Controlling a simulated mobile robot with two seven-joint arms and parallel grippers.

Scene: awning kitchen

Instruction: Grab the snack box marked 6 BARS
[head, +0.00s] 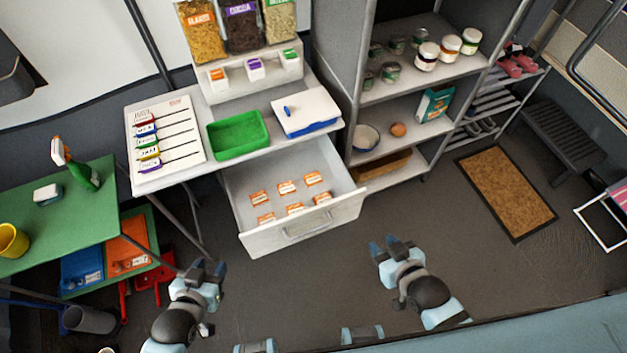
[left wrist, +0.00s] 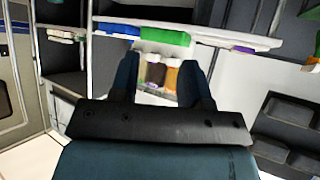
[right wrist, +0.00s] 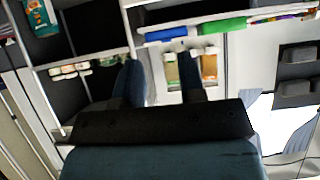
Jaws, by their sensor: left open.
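A teal box (head: 434,104) stands upright on the middle shelf of the grey rack, at its right end. It looks like a snack box, but its print is too small to read. It also shows at the top left of the right wrist view (right wrist: 42,18). My left gripper (head: 207,268) is open and empty over the floor, in front of the drawer's left side. My right gripper (head: 393,243) is open and empty over the floor, right of the drawer. Both are well apart from the box.
An open drawer (head: 293,231) with several orange-labelled packets juts out below the white counter. On the box's shelf are a bowl (head: 366,137) and a round brown item (head: 398,129). Jars (head: 427,56) stand one shelf above. A brown mat (head: 506,192) lies on open floor.

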